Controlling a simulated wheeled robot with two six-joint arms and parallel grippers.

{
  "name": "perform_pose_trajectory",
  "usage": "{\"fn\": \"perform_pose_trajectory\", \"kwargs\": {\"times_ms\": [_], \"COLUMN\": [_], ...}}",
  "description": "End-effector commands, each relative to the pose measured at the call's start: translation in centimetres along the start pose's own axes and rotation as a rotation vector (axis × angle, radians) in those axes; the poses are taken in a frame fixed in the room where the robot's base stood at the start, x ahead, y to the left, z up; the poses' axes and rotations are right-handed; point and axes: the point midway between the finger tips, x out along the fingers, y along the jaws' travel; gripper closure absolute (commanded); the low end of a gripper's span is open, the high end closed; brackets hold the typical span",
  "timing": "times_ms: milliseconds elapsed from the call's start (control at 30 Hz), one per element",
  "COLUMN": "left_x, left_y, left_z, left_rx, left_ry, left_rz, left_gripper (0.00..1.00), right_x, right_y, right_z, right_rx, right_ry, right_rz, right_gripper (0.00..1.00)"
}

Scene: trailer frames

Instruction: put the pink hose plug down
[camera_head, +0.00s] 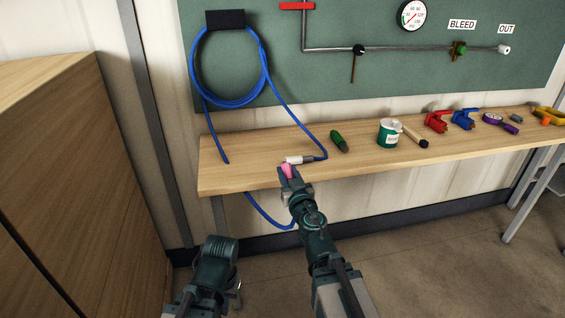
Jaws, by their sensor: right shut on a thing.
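The pink hose plug (287,170) shows at the tip of my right gripper (288,174), which is shut on it at the shelf's front edge. The plug is small here and partly hidden by the jaws. Just beyond it, the white end fitting (299,160) of the blue hose lies on the wooden shelf (245,165). I cannot tell whether plug and fitting touch. My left gripper (238,287) is low in front of the shelf, beside the wooden cabinet; its fingers are too hidden to show whether they are open.
The blue hose (226,103) hangs coiled on the green board, with a loop below the shelf. Right of the fitting stand a dark green object (339,141), a green-and-white can (390,132), and red (436,121) and blue clamps (463,119). Bare shelf lies left of the fitting.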

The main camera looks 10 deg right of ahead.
Motion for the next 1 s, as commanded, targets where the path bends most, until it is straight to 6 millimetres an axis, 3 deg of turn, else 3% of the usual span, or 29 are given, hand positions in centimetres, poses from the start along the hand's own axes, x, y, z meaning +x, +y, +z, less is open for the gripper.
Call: {"fn": "perform_pose_trajectory", "kwargs": {"times_ms": [267,800,1000], "left_x": [-2.5,-13.9,-14.6], "left_y": [-0.2,-1.3,-1.4], "left_z": [0.1,0.8,0.9], "left_rx": [0.000,-0.001,-0.001], "left_ry": [0.000,0.000,0.000], "left_rz": [0.000,0.000,0.000], "left_gripper": [1.00,1.00,1.00], "right_x": [0.0,0.0,0.0], "right_y": [0.0,0.2,0.2], "right_z": [-2.5,-14.0,-14.7], "right_rx": [0.000,0.000,0.000], "right_ry": [0.000,0.000,0.000], "right_rz": [0.000,0.000,0.000], "right_gripper": [1.00,1.00,1.00]}}
